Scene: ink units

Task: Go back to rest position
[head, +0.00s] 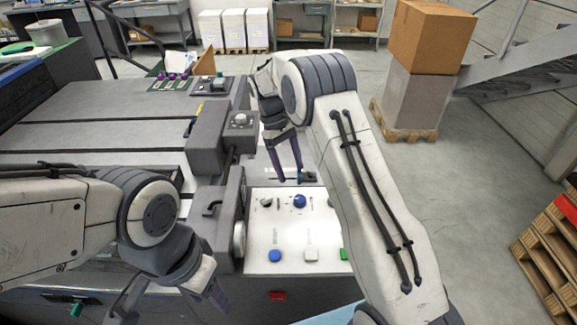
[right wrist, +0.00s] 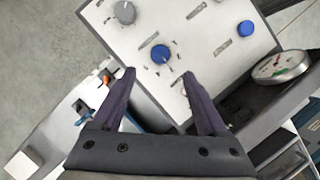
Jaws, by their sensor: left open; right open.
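My right gripper (head: 288,177) is open and empty above the far edge of a white control panel (head: 285,222). In the right wrist view its two fingers (right wrist: 160,100) are apart, with a blue knob (right wrist: 161,54) showing beyond and between them; I cannot tell if they touch anything. The same knob shows in the head view (head: 299,201). My left gripper (head: 180,300) is low at the lower left, in front of the machine, seen partly from behind its wrist, with nothing visible in it.
The grey machine (head: 105,120) fills the left and middle. A round gauge (right wrist: 280,66) sits beside the panel. Cardboard boxes (head: 430,35) stand on a pallet at the back right. A wooden pallet stack (head: 548,250) is at the right edge. The floor (head: 455,185) between is clear.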

